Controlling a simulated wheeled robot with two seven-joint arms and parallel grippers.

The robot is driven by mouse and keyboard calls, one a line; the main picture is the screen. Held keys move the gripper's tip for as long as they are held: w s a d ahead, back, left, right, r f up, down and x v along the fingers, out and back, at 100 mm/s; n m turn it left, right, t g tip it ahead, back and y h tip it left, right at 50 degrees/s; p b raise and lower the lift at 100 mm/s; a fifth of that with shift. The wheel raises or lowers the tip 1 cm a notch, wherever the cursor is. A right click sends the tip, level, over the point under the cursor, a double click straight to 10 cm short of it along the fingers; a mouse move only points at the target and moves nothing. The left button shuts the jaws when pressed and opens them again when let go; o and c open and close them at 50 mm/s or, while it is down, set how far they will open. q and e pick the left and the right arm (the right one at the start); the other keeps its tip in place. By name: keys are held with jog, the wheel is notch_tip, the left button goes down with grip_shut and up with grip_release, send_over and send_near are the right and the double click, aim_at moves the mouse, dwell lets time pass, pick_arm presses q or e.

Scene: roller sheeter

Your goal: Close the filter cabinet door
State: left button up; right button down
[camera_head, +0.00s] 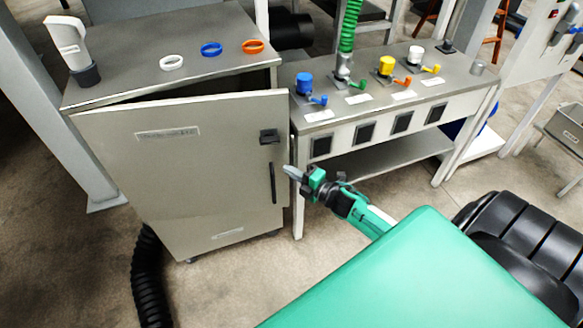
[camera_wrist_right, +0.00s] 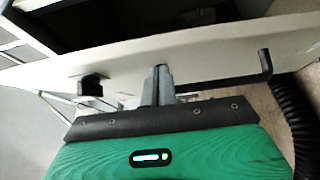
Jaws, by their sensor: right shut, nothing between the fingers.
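The grey filter cabinet (camera_head: 165,62) stands at the left in the head view. Its door (camera_head: 195,165) is ajar, with a dark wedge-shaped gap under the top. A black latch (camera_head: 269,136) and a black vertical handle (camera_head: 272,183) sit near the door's right edge. My right gripper (camera_head: 293,172) is shut and empty, just right of the handle; I cannot tell if it touches the door. In the right wrist view its fingers (camera_wrist_right: 160,85) lie between the latch (camera_wrist_right: 90,84) and the handle (camera_wrist_right: 266,62). My left gripper is not in view.
White, blue and orange rings (camera_head: 254,46) lie on the cabinet top. A bench with coloured valves (camera_head: 387,66) stands to the right. A black corrugated hose (camera_head: 148,280) lies on the floor at the cabinet's left. The floor before the door is clear.

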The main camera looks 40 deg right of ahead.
jog(key=shift+w+d, duration=0.2)
jog(key=shift+w, duration=0.2)
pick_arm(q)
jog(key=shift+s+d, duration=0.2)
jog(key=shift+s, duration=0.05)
